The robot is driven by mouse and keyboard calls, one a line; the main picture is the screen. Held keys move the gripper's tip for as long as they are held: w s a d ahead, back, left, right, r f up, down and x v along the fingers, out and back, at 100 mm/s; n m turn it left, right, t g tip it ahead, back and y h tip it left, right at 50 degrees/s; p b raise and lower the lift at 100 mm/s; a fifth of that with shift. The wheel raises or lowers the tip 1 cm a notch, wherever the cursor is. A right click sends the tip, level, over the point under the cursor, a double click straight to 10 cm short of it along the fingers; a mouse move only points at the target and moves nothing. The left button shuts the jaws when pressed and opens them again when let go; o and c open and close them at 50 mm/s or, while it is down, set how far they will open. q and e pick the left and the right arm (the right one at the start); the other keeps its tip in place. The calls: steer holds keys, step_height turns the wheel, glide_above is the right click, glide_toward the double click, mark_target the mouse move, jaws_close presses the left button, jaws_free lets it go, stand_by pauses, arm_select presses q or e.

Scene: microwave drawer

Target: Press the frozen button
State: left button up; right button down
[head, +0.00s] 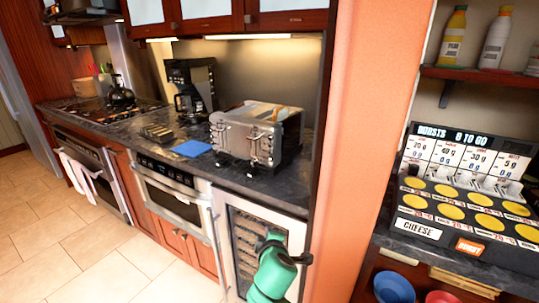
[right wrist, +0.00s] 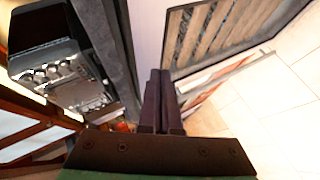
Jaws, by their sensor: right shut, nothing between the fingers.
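The microwave drawer (head: 172,204) is built in below the counter, and it looks shut. Its dark control panel (head: 165,173) runs along the top, with small marks too fine to read, so I cannot tell which one is the frozen button. My right gripper (head: 270,238) is in front of the wine cooler, to the right of the drawer and apart from the panel. In the right wrist view its two dark fingers (right wrist: 160,75) are together and empty. My left gripper is in neither view.
A toaster (head: 250,134), a coffee maker (head: 190,90) and a blue cloth or pad (head: 192,149) are on the dark counter. The wine cooler (head: 244,236) stands right of the drawer. An orange wall end (head: 370,110) is further right. The floor (head: 70,240) in front is clear.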

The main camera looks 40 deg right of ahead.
mark_target(270, 153)
steer(key=w+r+n+t+h, duration=0.1)
steer(key=w+r+n+t, duration=0.3)
steer(key=r+n, duration=0.2)
steer(key=w+d+r+n+t+h, duration=0.1)
steer(key=w+r+n+t, duration=0.3)
steer(key=r, duration=0.5)
steer(key=shift+w+d+r+n, duration=0.3)
steer(key=shift+w+n, duration=0.45)
steer(key=shift+n, duration=0.15)
steer(key=d, duration=0.2)
steer(key=w+d+b, duration=0.1)
steer(key=d, duration=0.2)
steer(key=w+d+b, duration=0.1)
steer(key=d, duration=0.1)
steer(key=shift+w+d+f, duration=0.1)
steer(key=shift+d+f, duration=0.05)
steer(key=shift+f, duration=0.05)
steer(key=shift+w+d+r, duration=0.15)
steer(key=shift+d, duration=0.4)
steer(key=shift+b, duration=0.3)
steer(key=shift+w+d, duration=0.15)
steer(key=shift+d, duration=0.25)
